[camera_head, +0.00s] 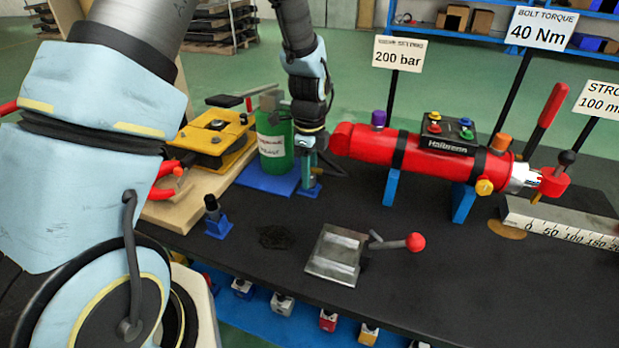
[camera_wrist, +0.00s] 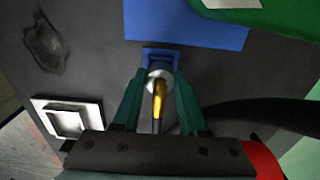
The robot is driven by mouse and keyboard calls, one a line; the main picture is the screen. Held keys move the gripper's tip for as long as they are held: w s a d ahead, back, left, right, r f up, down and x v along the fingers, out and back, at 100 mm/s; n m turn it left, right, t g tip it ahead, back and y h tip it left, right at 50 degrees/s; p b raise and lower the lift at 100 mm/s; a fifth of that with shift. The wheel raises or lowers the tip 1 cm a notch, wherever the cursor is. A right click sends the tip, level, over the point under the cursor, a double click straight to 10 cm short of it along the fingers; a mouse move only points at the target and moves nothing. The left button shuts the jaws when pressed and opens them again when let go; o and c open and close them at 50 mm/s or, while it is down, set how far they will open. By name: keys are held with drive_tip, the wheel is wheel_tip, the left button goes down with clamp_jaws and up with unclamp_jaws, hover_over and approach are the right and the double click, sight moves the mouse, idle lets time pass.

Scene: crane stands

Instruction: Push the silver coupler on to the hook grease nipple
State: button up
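The silver coupler (camera_wrist: 159,76) shows in the wrist view, round-ended, with a brass-coloured stem (camera_wrist: 158,104) running back between my fingers. It sits at a small blue holder (camera_wrist: 160,55). My gripper (camera_wrist: 160,85) has one teal finger on each side of the coupler; narrow gaps seem to show, so it looks open around it. In the head view my gripper (camera_head: 308,165) points down just above the blue holder (camera_head: 309,189), beside a green can; the coupler is hard to make out there. I cannot identify the hook grease nipple in either view.
The green can (camera_head: 274,145) stands close left on a blue plate (camera_head: 262,182). A red cylinder (camera_head: 372,145) lies on blue supports to the right. A small blue stand (camera_head: 218,226), a metal plate (camera_head: 336,256) and a red-knobbed lever (camera_head: 414,242) are nearer. A black hose (camera_wrist: 262,112) runs right.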

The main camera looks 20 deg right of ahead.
clamp_jaws()
drive_tip(key=shift+r, duration=0.15)
drive_tip(key=shift+r+p, duration=1.7)
drive_tip(key=shift+r, duration=0.45)
